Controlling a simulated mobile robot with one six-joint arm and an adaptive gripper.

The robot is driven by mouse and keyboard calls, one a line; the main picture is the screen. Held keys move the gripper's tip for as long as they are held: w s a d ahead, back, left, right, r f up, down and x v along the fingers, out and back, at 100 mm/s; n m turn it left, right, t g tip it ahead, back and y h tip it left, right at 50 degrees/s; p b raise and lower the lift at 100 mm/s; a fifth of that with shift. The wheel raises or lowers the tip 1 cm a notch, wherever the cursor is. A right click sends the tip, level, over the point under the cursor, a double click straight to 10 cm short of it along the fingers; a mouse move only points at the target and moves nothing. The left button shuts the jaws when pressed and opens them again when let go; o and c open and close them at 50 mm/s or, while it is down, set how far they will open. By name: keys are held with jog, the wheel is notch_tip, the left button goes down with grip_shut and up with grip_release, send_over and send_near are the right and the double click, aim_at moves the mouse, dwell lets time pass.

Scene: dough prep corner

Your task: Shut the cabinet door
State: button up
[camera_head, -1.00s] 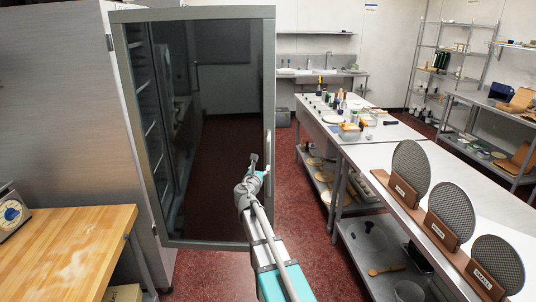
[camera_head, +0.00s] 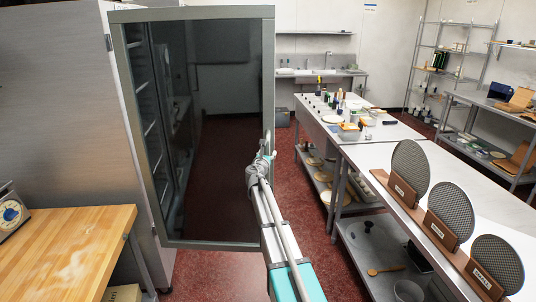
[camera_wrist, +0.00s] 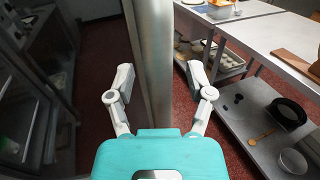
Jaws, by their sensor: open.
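The cabinet door (camera_head: 215,90) is a dark glass panel in a grey metal frame, standing swung open from the tall steel cabinet (camera_head: 60,100) at left. A vertical handle runs along the door's right edge, partly hidden by my arm. My gripper (camera_head: 266,150) is at that right edge, about mid-height. In the wrist view my gripper (camera_wrist: 158,80) is open, one finger on each side of a vertical grey metal bar (camera_wrist: 152,50) at the door's edge. Gaps seem to show between the fingers and the bar; contact is not clear.
A wooden-topped table (camera_head: 75,255) with a scale (camera_head: 10,212) stands at lower left, close to the door. A long steel table (camera_head: 385,155) with upright round plates runs along the right. Red floor (camera_head: 300,230) is free between the door and that table.

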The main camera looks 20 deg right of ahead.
jog(key=shift+w+d, duration=0.15)
jog(key=shift+c, duration=0.2)
grip_shut()
